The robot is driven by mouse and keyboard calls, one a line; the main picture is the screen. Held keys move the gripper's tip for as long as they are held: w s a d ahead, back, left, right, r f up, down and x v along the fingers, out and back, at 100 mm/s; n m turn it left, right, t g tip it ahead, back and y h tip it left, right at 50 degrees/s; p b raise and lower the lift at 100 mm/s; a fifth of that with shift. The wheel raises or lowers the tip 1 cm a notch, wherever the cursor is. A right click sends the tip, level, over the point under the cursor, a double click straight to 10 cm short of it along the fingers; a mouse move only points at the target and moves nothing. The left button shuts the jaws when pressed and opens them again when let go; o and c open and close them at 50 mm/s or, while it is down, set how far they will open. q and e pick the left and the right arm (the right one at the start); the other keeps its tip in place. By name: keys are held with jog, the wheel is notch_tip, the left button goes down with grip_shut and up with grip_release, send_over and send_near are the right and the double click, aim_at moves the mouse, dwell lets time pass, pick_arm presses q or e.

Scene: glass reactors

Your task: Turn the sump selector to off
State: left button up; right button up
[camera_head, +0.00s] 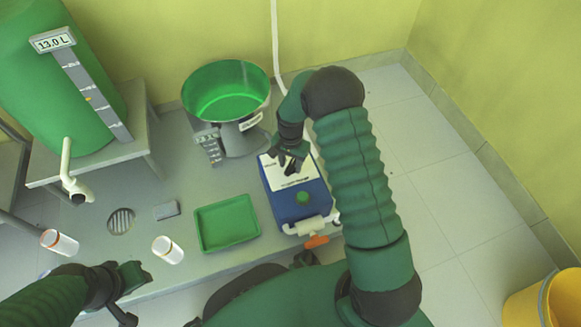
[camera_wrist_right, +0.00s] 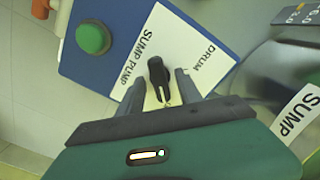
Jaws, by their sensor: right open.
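The sump selector is a small black knob (camera_wrist_right: 157,72) on a white label plate (camera_wrist_right: 180,45) marked DRUM and SUMP PUMP, on top of a blue pump box (camera_head: 287,208). In the wrist view my right gripper (camera_wrist_right: 161,93) is open, with one finger on each side of the knob; whether they touch it I cannot tell. In the head view my right gripper (camera_head: 291,163) is over the plate and hides the knob. No off mark is readable. My left gripper (camera_head: 134,281) is at the lower left, away from the box; its jaws are unclear.
A green button (camera_head: 303,197) and an orange-handled valve (camera_head: 316,241) are at the box's near end. A green funnel vessel (camera_head: 226,92) labelled SUMP stands close left. A green tray (camera_head: 227,223), clear cups (camera_head: 167,249) and a green tank (camera_head: 60,85) are further left.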

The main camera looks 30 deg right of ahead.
grip_shut()
dwell(0.4)
jog(key=shift+r+p, duration=0.2)
jog(key=shift+p, duration=0.45)
jog(key=n+p, duration=0.4)
jog(key=p, duration=0.2)
jog(key=shift+r+n, duration=0.1)
jog(key=shift+n, duration=0.2)
jog(key=shift+n+p, duration=1.1)
jog(key=shift+p, duration=0.05)
jog(key=shift+f+n+p, duration=0.25)
jog(key=shift+n+p, duration=0.45)
jog(key=shift+n, duration=0.3)
